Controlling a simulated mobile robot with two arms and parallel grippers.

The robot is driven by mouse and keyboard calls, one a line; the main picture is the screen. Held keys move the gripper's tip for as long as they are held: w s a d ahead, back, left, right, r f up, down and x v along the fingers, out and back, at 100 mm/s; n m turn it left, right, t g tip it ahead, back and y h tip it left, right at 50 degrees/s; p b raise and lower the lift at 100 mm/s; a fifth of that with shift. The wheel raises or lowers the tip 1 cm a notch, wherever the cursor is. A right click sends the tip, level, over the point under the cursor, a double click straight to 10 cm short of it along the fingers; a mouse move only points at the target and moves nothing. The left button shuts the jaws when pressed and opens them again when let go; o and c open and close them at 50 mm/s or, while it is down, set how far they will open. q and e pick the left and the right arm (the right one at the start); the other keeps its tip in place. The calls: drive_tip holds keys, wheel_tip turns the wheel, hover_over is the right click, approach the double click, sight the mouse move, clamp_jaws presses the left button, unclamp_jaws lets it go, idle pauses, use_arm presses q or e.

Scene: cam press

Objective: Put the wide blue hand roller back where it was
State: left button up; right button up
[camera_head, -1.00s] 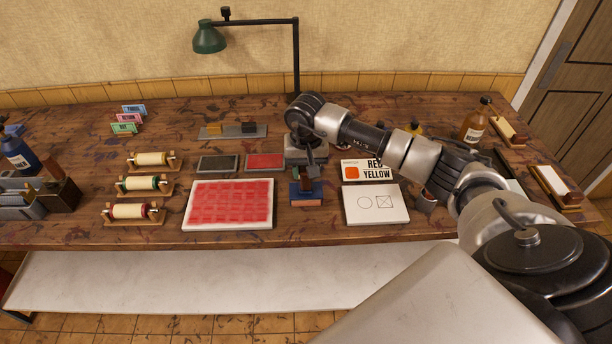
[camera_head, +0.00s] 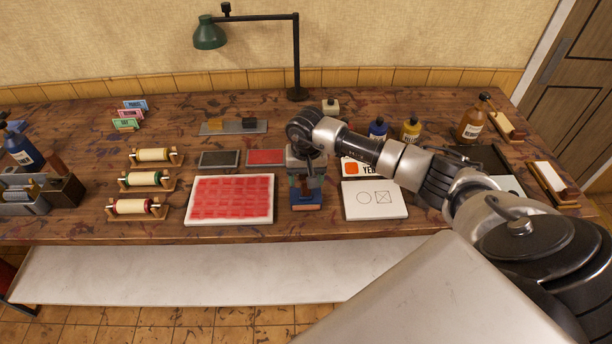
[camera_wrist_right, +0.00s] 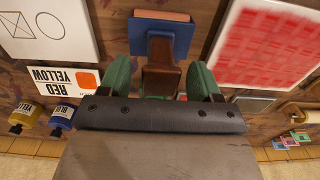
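A blue piece with a brown upright handle and a salmon-coloured edge stands on the table, right of the red print, in the head view (camera_head: 306,201). It is the likeliest wide blue hand roller, though its roller cannot be made out clearly. In the right wrist view its blue body (camera_wrist_right: 178,36) lies just past the fingertips. My right gripper (camera_wrist_right: 161,75) is over it, with green fingers on either side of the brown handle and a gap showing on each side. In the head view my right gripper (camera_head: 306,168) partly hides the handle. My left gripper is not in view.
Cream rollers on wooden stands (camera_head: 137,208) are at left. The red print (camera_head: 230,200) is close on the left and the white card (camera_head: 375,200) close on the right. Ink bottles (camera_head: 411,130) stand behind my arm. A lamp (camera_head: 297,60) rises at the back.

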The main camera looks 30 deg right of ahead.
drive_tip(key=shift+r, duration=0.2)
wheel_tip(320, 180, up, 12)
drive_tip(key=b, duration=0.4)
drive_tip(key=shift+f, duration=0.1)
